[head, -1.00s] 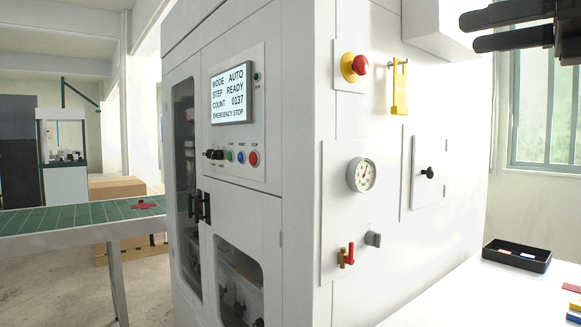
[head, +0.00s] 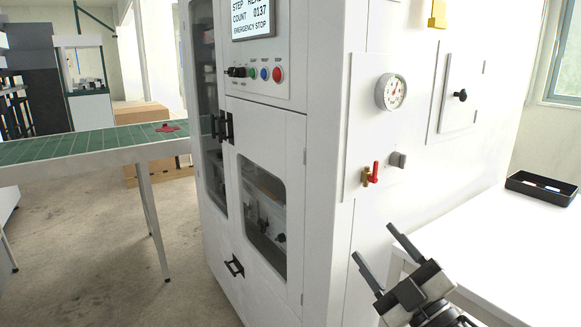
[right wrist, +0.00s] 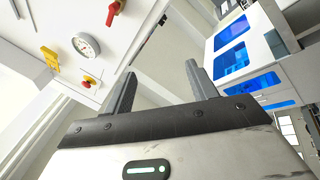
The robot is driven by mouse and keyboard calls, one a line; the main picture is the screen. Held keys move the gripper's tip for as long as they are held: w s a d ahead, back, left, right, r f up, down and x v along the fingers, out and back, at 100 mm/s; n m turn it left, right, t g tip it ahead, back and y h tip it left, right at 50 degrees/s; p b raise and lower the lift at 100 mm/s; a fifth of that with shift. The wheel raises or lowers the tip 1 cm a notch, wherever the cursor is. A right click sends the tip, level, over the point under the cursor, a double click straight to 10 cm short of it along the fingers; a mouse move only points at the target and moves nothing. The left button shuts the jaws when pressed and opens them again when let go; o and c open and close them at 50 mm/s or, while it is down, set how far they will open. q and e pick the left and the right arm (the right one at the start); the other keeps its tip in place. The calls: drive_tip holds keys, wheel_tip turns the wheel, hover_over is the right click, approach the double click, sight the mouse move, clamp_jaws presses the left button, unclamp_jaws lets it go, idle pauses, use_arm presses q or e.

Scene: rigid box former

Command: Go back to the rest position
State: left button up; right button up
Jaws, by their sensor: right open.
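My right gripper (head: 373,241) is low at the right of the head view, in front of the white machine's side (head: 330,180) and the white table. Its two dark fingers are apart, with nothing between them. In the right wrist view its fingers (right wrist: 160,72) also stand apart and empty. My left gripper is in neither view now.
The machine's side carries a gauge (head: 391,92), a red-handled valve (head: 371,174) and a black-knobbed panel (head: 459,95). A black tray (head: 541,188) lies on the white table (head: 480,245). A green conveyor (head: 80,147) stands at left. Bare floor (head: 90,240) lies before it.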

drive_tip(key=s+f+m+g+h, duration=0.25)
drive_tip(key=s+f+m, duration=0.2)
drive_tip(key=f, duration=0.55)
drive_tip(key=s+f+m+g+h, duration=0.2)
drive_tip(key=s+f+m+h, duration=0.25)
drive_tip(key=f, duration=0.45)
drive_tip(key=s+f+m+g, duration=0.4)
drive_tip(key=s+f, duration=0.7)
drive_tip(key=shift+s+a+g+h, duration=0.15)
drive_tip(key=shift+s+g+h, duration=0.15)
drive_tip(key=shift+s+g, duration=0.05)
drive_tip(key=shift+f, duration=0.1)
